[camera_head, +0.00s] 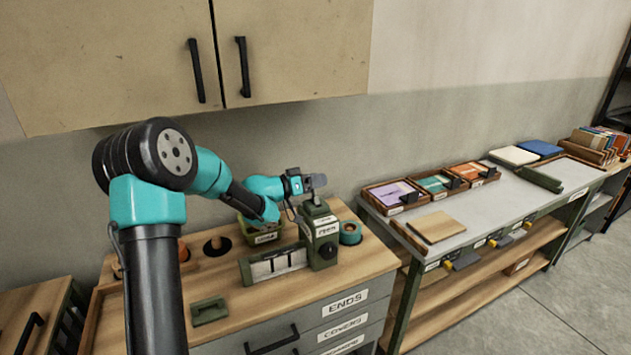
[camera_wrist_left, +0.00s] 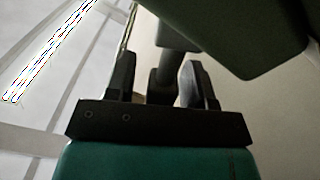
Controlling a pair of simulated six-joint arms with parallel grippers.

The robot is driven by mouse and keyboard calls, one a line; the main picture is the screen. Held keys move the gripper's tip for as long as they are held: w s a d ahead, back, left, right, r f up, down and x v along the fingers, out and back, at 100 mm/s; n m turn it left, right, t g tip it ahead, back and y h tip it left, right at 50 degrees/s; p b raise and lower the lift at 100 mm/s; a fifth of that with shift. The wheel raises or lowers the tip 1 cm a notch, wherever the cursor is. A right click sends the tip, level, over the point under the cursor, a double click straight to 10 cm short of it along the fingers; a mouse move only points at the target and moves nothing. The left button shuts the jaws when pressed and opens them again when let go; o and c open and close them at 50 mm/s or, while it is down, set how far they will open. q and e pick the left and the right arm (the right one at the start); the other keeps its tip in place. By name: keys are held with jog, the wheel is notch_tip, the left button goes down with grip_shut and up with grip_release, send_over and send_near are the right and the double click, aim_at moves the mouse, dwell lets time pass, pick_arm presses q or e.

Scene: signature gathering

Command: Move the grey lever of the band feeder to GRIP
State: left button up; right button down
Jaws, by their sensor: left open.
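The band feeder (camera_head: 323,251) is a dark green box with a round dark knob on its front, standing on the wooden top of the drawer cabinet. White labels sit on its upper part, too small to read surely. My left gripper (camera_head: 317,182) is just above the feeder, and the lever is hard to make out there. In the left wrist view my left gripper (camera_wrist_left: 158,75) is open, its two dark fingers on either side of a dark grey bar that looks like the lever (camera_wrist_left: 172,68). I cannot tell whether they touch it. A dark green body (camera_wrist_left: 235,35) fills the upper right. My right gripper is out of view.
A green slotted holder (camera_head: 273,265) stands left of the feeder, and a teal roll (camera_head: 350,233) stands behind it to the right. A green bin (camera_head: 262,234) is behind. Wall cupboards (camera_head: 120,60) hang above. A grey-topped bench (camera_head: 470,215) with trays stands right.

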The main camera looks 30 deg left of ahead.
pick_arm(q)
grip_shut()
dwell(0.4)
